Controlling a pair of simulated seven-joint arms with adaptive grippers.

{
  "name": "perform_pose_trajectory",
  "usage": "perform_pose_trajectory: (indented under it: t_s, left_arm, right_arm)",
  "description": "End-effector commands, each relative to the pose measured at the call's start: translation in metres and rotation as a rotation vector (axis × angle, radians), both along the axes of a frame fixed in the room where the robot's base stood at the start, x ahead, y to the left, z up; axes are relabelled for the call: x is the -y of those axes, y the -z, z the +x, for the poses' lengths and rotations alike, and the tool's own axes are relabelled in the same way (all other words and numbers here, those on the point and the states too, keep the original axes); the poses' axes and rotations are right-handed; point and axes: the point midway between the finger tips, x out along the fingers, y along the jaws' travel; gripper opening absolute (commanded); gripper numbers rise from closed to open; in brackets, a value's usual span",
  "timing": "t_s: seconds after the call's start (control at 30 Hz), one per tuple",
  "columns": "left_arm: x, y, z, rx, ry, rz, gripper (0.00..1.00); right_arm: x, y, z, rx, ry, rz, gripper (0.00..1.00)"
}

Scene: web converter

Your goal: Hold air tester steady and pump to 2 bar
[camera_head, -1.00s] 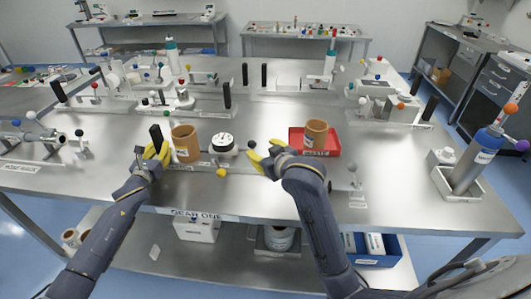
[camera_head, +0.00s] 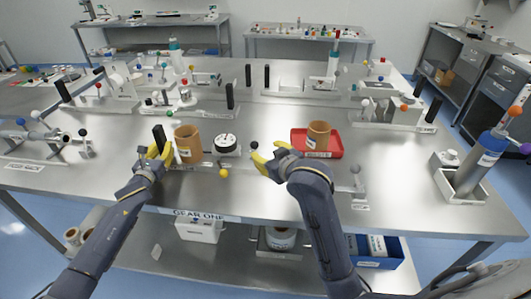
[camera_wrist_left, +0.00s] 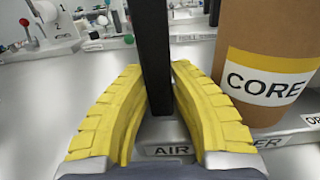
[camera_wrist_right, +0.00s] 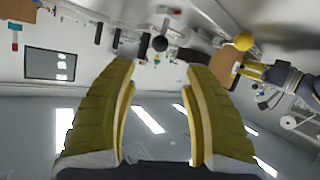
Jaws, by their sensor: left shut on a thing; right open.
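The air tester has a white base with an "AIR" label (camera_wrist_left: 168,150), a round white dial gauge (camera_head: 227,144) and a black upright handle (camera_head: 159,138). My left gripper (camera_head: 158,153) is shut on the black handle; in the left wrist view the handle (camera_wrist_left: 153,60) stands between the yellow fingers. A black ball knob (camera_head: 254,146) sits right of the gauge, and a yellow ball (camera_head: 223,173) at the front edge of the tester. My right gripper (camera_head: 264,160) is open and empty just below the black knob. The right wrist view shows a black ball (camera_wrist_right: 160,43) beyond its fingertips.
A cardboard core (camera_head: 188,143) labelled "CORE" stands close right of my left gripper. A red tray (camera_head: 332,150) holding another brown core (camera_head: 319,133) lies right of my right gripper. The front bench strip is mostly clear.

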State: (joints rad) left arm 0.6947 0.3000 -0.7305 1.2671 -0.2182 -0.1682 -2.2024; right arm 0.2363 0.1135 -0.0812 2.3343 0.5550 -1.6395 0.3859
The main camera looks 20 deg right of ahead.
Motion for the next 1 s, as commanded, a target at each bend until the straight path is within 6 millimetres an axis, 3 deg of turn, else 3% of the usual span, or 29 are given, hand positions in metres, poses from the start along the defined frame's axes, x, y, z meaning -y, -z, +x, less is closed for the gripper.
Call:
perform_pose_trajectory:
  t_s: [0.03,0.37,1.0]
  left_arm:
    - [0.000,0.008,-0.002,-0.010,-0.002,0.005,0.00]
    - [0.000,0.007,-0.001,-0.010,-0.002,0.005,0.00]
    - [-0.001,-0.004,0.000,-0.003,-0.001,0.001,0.00]
  right_arm:
    - [0.000,0.000,0.000,0.000,0.000,0.000,0.50]
    - [0.000,0.000,0.000,0.000,0.000,0.000,0.50]
    - [0.000,0.000,0.000,0.000,0.000,0.000,0.50]
